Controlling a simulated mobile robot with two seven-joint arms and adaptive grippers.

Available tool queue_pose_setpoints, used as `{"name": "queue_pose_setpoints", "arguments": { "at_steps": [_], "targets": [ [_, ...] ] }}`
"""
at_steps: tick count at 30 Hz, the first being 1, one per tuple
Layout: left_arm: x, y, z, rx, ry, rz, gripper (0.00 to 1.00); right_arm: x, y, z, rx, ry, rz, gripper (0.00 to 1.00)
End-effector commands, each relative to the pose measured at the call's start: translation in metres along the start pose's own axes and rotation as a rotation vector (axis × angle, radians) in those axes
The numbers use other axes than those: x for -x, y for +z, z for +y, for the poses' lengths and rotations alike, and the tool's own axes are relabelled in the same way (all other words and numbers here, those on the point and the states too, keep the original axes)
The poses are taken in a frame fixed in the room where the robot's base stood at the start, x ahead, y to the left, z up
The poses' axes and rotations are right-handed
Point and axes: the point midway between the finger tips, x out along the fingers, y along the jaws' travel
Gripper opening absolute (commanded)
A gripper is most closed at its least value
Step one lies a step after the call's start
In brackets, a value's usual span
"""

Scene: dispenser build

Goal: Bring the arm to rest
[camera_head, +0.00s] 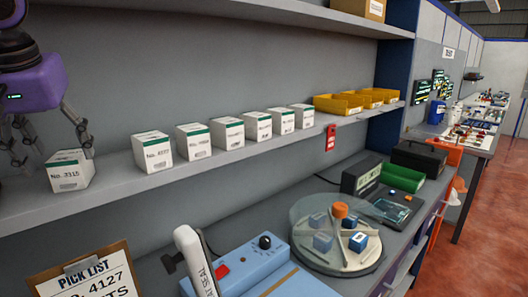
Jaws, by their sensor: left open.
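My left gripper (50,145) is at the upper left, a purple body with dark, jointed fingers pointing down. Its fingers are spread and nothing shows held between them. A white box marked No. 3115 (70,172) stands on the shelf just below the gripper. One fingertip overlaps the box's upper right edge in the picture; I cannot tell whether they touch. My right gripper is not in view.
Several white boxes with green bands (153,153) stand in a row along the shelf (115,195). Yellow bins (338,104) are farther along.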

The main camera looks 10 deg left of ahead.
Motion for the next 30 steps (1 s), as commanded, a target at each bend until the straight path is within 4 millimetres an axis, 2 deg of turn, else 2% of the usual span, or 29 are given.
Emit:
{"name": "queue_pose_setpoints", "arguments": {
  "at_steps": [1,3,9,13,26,30],
  "targets": [
    [-0.009,-0.007,-0.001,0.004,-0.009,-0.008,0.62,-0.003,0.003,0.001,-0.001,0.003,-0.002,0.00],
    [-0.011,-0.017,-0.001,0.003,-0.008,-0.005,0.62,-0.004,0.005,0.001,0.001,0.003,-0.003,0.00],
    [-0.033,-0.019,0.000,-0.001,0.000,-0.002,0.62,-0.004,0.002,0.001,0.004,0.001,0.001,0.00],
    [-0.039,-0.019,0.000,-0.001,0.002,0.001,0.62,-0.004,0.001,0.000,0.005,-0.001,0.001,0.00],
    [-0.035,-0.020,0.000,0.000,0.001,0.001,0.62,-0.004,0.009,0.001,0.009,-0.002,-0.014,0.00],
    [-0.023,-0.020,0.000,0.000,0.002,0.002,0.62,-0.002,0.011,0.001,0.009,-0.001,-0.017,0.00]
  ]
}}
